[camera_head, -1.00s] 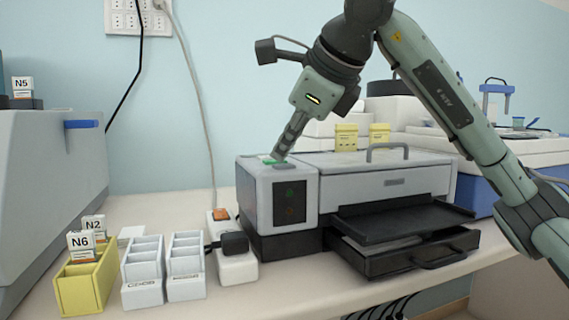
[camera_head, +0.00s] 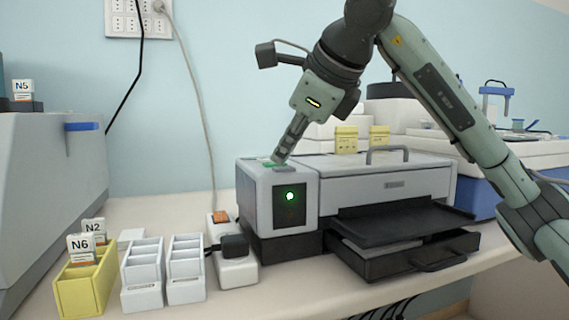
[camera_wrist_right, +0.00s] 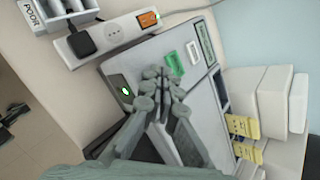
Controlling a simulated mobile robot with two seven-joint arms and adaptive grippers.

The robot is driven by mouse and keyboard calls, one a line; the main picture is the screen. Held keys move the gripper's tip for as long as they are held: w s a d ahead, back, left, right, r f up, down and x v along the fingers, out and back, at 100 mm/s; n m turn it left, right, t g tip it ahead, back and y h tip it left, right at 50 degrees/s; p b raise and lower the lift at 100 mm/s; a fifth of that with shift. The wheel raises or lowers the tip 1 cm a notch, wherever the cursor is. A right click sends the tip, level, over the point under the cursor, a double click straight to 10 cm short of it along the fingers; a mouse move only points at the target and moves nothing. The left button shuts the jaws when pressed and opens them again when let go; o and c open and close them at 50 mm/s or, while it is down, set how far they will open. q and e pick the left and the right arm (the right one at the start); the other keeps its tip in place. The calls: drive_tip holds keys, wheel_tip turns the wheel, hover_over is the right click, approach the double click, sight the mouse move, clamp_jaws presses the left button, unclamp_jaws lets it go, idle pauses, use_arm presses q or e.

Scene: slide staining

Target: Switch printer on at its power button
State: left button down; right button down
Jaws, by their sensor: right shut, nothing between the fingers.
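The printer (camera_head: 390,185) is a grey and black box on the bench, with its lower tray pulled out. A green light (camera_head: 290,196) glows on its dark front panel; it also shows in the right wrist view (camera_wrist_right: 126,91). On its top left are a green-framed button (camera_wrist_right: 175,63) and a pale button (camera_wrist_right: 193,52). My right gripper (camera_head: 279,160) is shut and empty, pointing down at the printer top beside these buttons. In the right wrist view its fingertips (camera_wrist_right: 158,74) are close to the green button; I cannot tell whether they touch it. My left gripper is out of view.
A power strip (camera_head: 238,268) with an orange switch (camera_head: 221,216) and black plug stands left of the printer. White racks (camera_head: 143,285) and a yellow rack (camera_head: 85,290) with slide boxes stand further left. Yellow boxes (camera_head: 346,139) sit behind the printer.

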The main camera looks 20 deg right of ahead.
drive_tip(key=shift+r+p, duration=2.4)
drive_tip(key=shift+r, duration=0.6)
